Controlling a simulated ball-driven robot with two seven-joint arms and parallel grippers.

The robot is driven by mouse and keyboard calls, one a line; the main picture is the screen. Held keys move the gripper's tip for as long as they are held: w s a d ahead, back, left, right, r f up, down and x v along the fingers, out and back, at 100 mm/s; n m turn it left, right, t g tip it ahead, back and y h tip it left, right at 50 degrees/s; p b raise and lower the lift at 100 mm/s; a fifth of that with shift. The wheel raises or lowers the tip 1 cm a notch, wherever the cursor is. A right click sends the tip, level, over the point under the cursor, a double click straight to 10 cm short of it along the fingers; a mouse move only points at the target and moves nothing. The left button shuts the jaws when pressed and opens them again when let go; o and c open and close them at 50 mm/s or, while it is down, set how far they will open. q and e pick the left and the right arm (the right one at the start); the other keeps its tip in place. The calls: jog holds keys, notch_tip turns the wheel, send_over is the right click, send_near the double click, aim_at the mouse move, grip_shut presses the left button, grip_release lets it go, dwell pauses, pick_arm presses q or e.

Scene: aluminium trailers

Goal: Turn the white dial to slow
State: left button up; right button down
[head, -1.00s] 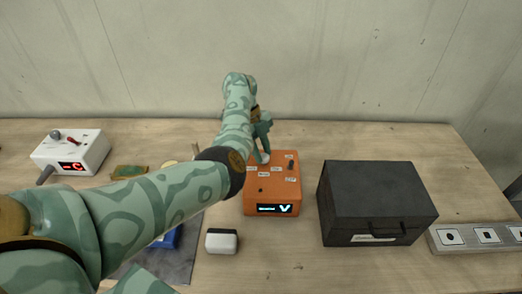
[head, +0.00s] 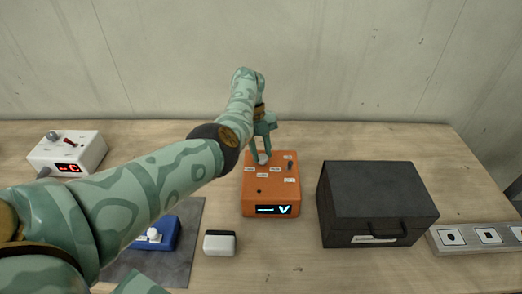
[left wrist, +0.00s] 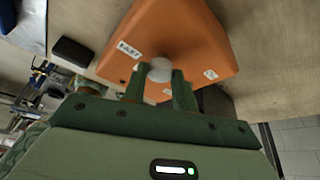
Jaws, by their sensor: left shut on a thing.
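The orange box (head: 268,205) stands on the bench with several small labels on its top and a lit display on its front. The white dial (left wrist: 160,69) sits on the box's top, and a sliver of it shows in the head view (head: 263,159). My left gripper (left wrist: 157,82) is shut on the white dial, one finger on each side. It also shows at the box's back left in the head view (head: 261,156). A label reading FAST (left wrist: 129,49) lies beside the dial. I cannot read a slow label. My right gripper is not in view.
A black case (head: 375,205) stands right of the orange box. A small white-and-black block (head: 220,243) lies in front. A blue box (head: 155,234) with a white knob sits on a grey mat at left. A white box (head: 66,152) stands farther left. A socket strip (head: 480,238) lies far right.

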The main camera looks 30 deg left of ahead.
pick_arm(q)
jog(key=shift+f, duration=0.1)
jog(key=o, duration=1)
jog(key=shift+w+a+r, duration=0.15)
jog(key=shift+r, duration=0.35)
jog(key=b+v, duration=1)
jog(key=v, duration=0.5)
jog(key=shift+r, duration=0.15)
